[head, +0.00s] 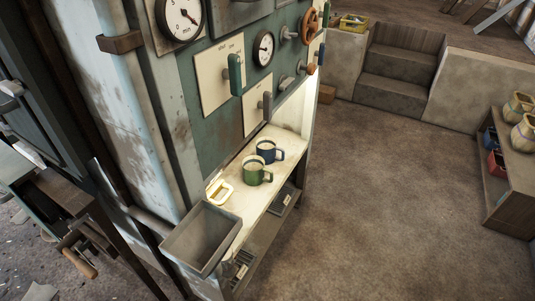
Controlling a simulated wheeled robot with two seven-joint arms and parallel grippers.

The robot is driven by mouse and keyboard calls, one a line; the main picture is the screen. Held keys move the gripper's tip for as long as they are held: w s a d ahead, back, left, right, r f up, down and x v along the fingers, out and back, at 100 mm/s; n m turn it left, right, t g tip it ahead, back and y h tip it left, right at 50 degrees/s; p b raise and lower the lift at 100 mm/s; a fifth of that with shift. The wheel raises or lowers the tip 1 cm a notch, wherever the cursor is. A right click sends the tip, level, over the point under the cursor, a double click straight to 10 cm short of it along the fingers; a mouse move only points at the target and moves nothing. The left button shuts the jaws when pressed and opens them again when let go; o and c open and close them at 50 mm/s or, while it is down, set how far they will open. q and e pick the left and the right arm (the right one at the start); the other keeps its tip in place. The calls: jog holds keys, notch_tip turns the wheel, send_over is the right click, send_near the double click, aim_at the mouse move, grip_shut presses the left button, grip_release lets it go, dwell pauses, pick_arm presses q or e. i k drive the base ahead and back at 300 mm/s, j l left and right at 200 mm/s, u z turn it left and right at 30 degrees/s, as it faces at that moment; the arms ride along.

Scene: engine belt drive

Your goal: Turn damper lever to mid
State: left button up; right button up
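A green panel (222,122) on the wall carries levers on pale plates. One lever with a dark green handle (235,73) sits on the upper plate (211,88), its handle upright. A smaller lever with a grey handle (266,104) sits on the lower plate (252,118), its handle also roughly upright. Neither of my grippers shows in the head view.
A shelf (232,203) below the panel holds a green mug (256,174), a blue mug (268,151) and a yellow ring-shaped item (219,193). A grey bin (203,236) hangs at its near end. Gauges and a wooden handwheel (310,24) sit higher.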

aim_at(233, 74)
jog(key=l+u, duration=0.1)
jog(key=u, duration=0.5)
jog(key=i+l+u, duration=0.15)
jog(key=l+u, duration=0.3)
jog(key=l, duration=0.45)
jog(key=l+u, duration=0.45)
jog(key=l, duration=0.45)
